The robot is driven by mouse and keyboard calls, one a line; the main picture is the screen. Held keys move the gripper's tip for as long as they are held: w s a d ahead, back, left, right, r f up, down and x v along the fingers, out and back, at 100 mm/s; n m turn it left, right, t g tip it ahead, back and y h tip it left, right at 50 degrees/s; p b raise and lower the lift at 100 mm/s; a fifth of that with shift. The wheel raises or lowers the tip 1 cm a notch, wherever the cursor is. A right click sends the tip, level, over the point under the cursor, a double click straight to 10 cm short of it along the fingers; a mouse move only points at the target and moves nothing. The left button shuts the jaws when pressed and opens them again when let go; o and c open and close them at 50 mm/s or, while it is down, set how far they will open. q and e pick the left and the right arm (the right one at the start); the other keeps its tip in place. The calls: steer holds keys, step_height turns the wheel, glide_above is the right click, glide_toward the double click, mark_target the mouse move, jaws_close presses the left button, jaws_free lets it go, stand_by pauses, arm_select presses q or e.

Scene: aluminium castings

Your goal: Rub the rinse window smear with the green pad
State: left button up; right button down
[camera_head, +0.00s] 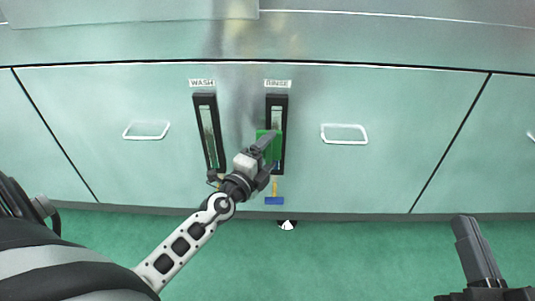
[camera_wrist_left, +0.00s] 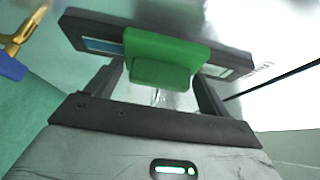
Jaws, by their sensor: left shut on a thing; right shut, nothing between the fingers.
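The green pad (camera_head: 260,133) is held in my left gripper (camera_head: 268,153), in front of the rinse window (camera_head: 278,101). This window is an upright, black-framed strip under the RINSE label (camera_head: 278,83). In the left wrist view the green pad (camera_wrist_left: 165,52) lies across the window's dark frame (camera_wrist_left: 95,27), between my left fingers (camera_wrist_left: 160,80). I cannot tell whether the pad touches the glass. No smear can be made out; the pad and gripper cover part of the window. My right gripper (camera_head: 472,250) is shut and empty at the lower right, away from the cabinet.
The black-framed wash window (camera_head: 209,130) stands just left of the rinse window. A brass valve with a blue handle (camera_head: 274,201) sits below the rinse window. White pull handles (camera_head: 147,130) (camera_head: 344,134) are on the panels at both sides. The green floor (camera_head: 370,255) is mostly clear.

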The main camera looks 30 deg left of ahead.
arm_select(q)
steer(key=shift+w+d+r, duration=0.3)
steer(key=shift+w+d, duration=0.2)
steer(key=shift+d, duration=0.2)
steer(key=shift+s+a+r+p, duration=0.25)
steer(key=shift+a+r+p, duration=0.15)
steer(key=shift+r+p, duration=0.15)
steer(key=shift+s+a+r+p, duration=0.2)
steer(key=shift+a+r+p, duration=0.2)
steer(key=shift+r+p, duration=1.35)
steer(key=shift+r, duration=0.1)
steer(key=shift+w+d+p, duration=0.15)
steer(key=shift+w+d, duration=0.45)
steer(key=shift+d, duration=0.3)
steer(key=shift+w+d+p, duration=0.15)
steer(key=shift+w+d, duration=0.4)
steer(key=shift+d, duration=0.35)
